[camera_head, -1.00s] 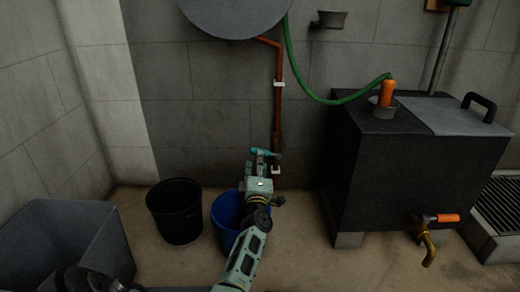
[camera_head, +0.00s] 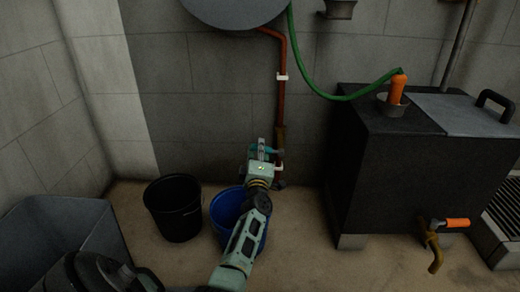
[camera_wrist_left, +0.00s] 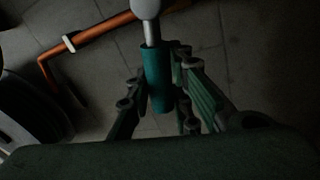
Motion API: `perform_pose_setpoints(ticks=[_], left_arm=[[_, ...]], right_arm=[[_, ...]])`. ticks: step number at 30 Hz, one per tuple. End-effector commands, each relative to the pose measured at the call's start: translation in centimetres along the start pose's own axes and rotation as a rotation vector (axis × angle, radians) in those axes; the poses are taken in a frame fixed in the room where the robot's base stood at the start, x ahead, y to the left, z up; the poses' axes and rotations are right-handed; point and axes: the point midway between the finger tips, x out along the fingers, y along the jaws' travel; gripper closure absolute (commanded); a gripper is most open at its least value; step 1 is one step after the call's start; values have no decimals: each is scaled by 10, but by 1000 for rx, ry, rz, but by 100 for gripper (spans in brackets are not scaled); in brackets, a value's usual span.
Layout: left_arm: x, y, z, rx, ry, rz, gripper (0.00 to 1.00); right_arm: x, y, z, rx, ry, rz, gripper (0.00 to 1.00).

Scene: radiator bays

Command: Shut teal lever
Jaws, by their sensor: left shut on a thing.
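The teal lever (camera_wrist_left: 158,78) shows in the left wrist view as a teal grip on a grey metal stem, between the fingers of my left gripper (camera_wrist_left: 160,100). In the head view my left gripper (camera_head: 262,152) is at the copper pipe (camera_head: 281,95), close to its lower valve, and covers most of the lever. The left gripper is shut on the lever. The exact angle of the lever is hard to tell in the head view. My right gripper is not in view.
A blue bucket (camera_head: 222,205) stands under my left arm, with a black bucket (camera_head: 171,221) beside it. A grey bin (camera_head: 60,215) is at the left. A dark tank (camera_head: 375,175) with an orange-handled tap (camera_head: 452,223) stands at the right. A green hose (camera_head: 330,98) hangs above.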

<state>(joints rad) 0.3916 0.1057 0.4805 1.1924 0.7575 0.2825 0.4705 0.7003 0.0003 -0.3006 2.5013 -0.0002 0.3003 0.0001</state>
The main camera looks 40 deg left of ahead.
Motion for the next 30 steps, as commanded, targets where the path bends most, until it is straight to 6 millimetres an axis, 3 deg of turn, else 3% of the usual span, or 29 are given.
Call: perform_pose_setpoints(ticks=[14, 21, 29, 30], left_arm=[[0, -1, 0, -6, 1, -1, 100], [-3, -16, 2, -180, 37, -9, 100], [-3, -15, 2, -196, 40, -10, 100], [-3, -15, 2, -196, 40, -10, 81]], right_arm=[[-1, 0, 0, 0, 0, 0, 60], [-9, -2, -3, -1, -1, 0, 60], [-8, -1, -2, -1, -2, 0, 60], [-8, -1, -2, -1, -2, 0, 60]])
